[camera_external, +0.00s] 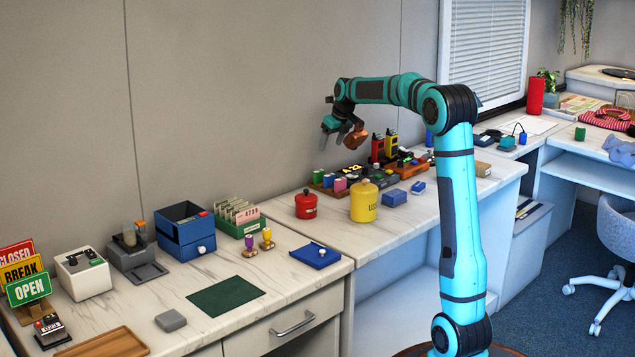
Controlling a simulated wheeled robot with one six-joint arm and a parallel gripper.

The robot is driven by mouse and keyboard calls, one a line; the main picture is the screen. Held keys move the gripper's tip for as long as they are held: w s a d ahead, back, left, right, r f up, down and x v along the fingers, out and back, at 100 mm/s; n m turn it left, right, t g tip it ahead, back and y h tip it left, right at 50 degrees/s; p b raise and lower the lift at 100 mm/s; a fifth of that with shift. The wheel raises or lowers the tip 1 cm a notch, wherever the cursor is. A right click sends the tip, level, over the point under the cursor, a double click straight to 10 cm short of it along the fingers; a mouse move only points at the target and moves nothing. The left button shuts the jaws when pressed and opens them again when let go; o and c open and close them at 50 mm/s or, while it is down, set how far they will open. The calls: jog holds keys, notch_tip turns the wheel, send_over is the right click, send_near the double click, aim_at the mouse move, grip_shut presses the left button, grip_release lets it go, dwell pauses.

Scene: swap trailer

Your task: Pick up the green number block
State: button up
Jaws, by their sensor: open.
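A small green block (318,176) stands at the left end of a row with a blue block (329,180) and a pink block (340,185), on a wooden holder at the back of the middle counter. Any number on it is too small to read. Another small green block (580,133) sits on the far right desk; I cannot tell which one bears a number. My gripper (342,137) is open and appears empty. It hangs in the air above the row of blocks, pointing down, clear of them.
A red canister (306,205) and a yellow canister (364,202) stand in front of the blocks. Dark devices with red and yellow parts (384,146) crowd the right side. A blue box (395,197) lies nearby. The counter's front strip (335,235) is clear.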

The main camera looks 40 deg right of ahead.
send_over(319, 171)
jog(key=s, duration=0.3)
notch_tip(319, 171, down, 8)
jog(key=shift+d+r, duration=0.1)
jog(key=shift+r, duration=0.15)
jog(key=shift+w+x, duration=0.2)
jog(key=shift+x, duration=2.45)
jog(key=shift+r, duration=0.15)
jog(key=c, duration=1.1)
